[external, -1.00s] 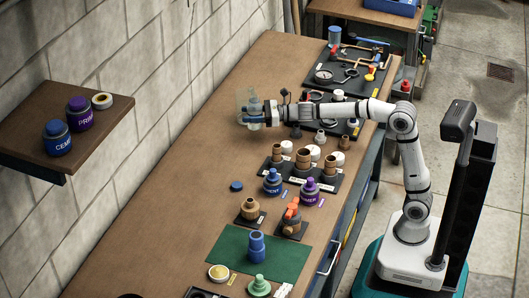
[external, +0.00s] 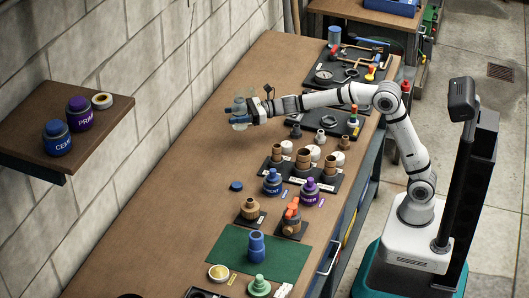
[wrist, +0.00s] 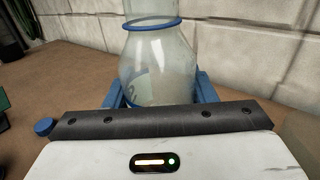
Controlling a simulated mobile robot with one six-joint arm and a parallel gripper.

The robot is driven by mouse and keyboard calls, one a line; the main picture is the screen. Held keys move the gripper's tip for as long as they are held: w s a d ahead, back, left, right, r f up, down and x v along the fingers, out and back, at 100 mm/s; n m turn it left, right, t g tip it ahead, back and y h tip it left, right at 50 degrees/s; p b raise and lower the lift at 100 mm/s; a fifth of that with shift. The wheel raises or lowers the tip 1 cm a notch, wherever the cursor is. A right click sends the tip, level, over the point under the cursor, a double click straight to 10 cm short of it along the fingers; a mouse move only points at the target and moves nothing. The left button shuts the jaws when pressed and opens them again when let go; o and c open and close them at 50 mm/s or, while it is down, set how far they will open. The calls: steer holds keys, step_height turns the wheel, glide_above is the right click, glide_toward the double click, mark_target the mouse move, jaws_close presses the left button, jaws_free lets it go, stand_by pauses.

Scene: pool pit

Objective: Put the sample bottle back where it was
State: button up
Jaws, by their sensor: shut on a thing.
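The sample bottle (wrist: 158,65) is clear, with a blue ring at its neck and a pale label low on its side. In the wrist view it stands nearly upright between the blue fingers of my gripper (wrist: 158,92), which is shut on it. In the external view my gripper (external: 243,118) reaches over the far left part of the bench, toward the wall, and the bottle (external: 239,112) is small and partly hidden there. I cannot tell whether the bottle's base touches the bench.
The wooden bench (external: 190,185) is clear along the wall. Wooden cups (external: 303,158), capped cans (external: 272,182) and a green mat (external: 225,247) lie nearer. A tool board (external: 350,68) is at the back. A shelf (external: 105,120) juts from the wall at left.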

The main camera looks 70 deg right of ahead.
steer(key=w+a+r+n+g+y+p, duration=0.1)
steer(key=a+r+n+g+y+p, duration=0.2)
steer(key=a+p, duration=0.7)
steer(key=f, duration=0.3)
steer(key=d+f, duration=0.1)
steer(key=f, duration=0.2)
steer(key=d+f, duration=0.1)
steer(key=f, duration=0.3)
steer(key=shift+w+f+p, duration=0.1)
steer(key=shift+w+p, duration=0.05)
steer(key=shift+p, duration=0.15)
steer(key=shift+f, duration=0.1)
steer(key=o, duration=1.1)
steer(key=shift+c, duration=0.2)
